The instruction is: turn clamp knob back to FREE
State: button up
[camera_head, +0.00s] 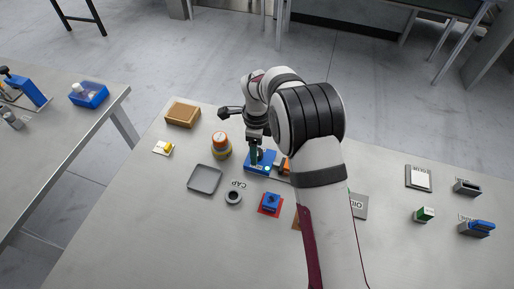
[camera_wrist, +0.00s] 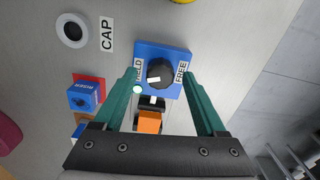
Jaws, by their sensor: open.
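The black clamp knob (camera_wrist: 160,73) sits on a blue base in the wrist view, between the labels HOLD (camera_wrist: 139,71) and FREE (camera_wrist: 181,72). A white mark on the knob lies on its lower left, on the HOLD side. My gripper (camera_wrist: 160,74) is open, with its green fingers on either side of the knob; I cannot tell whether they touch it. In the head view, the blue base (camera_head: 262,168) is partly hidden by my gripper (camera_head: 256,157), which points down at it. The knob is hidden there.
An orange block (camera_wrist: 149,122) adjoins the base. The front left tabletop is clear.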

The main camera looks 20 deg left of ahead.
jog(key=shift+f, duration=0.45)
grip_shut()
